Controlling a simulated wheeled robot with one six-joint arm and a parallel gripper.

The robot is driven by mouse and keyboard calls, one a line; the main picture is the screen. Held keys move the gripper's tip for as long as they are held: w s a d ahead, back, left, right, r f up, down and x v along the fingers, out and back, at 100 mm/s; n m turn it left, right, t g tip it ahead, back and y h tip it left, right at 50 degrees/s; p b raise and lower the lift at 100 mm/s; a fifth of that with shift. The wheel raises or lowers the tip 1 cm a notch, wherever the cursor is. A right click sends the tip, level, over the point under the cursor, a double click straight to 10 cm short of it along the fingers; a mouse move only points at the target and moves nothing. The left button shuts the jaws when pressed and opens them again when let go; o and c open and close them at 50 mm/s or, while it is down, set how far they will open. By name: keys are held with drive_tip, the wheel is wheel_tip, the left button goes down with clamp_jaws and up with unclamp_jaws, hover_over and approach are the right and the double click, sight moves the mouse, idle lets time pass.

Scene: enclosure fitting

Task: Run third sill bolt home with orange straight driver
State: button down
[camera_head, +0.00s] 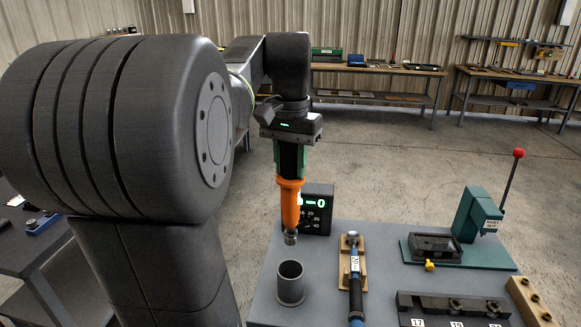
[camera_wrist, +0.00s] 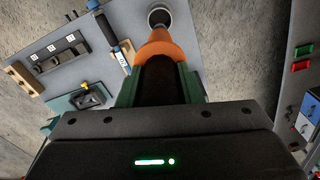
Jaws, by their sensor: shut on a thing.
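My gripper (camera_head: 290,150) is shut on the orange straight driver (camera_head: 290,203), which hangs nose down and nearly upright. Its grey socket nose (camera_head: 291,237) is above the grey open cup (camera_head: 289,283), clear of its rim. In the wrist view the driver's orange body (camera_wrist: 158,47) sticks out from between the green-sided fingers (camera_wrist: 160,88), its round nose (camera_wrist: 159,14) at the top edge. I cannot make out any sill bolt in either view.
The grey bench (camera_head: 325,285) carries a blue-handled tool (camera_head: 355,280) on a wooden cradle, a dark numbered rail (camera_head: 452,307) and a green lever press (camera_head: 478,216) with a dark tray (camera_head: 436,247). A black display (camera_head: 317,209) stands behind the driver. Other benches line the back wall.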

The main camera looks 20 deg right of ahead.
drive_tip(key=shift+r+p, duration=1.2)
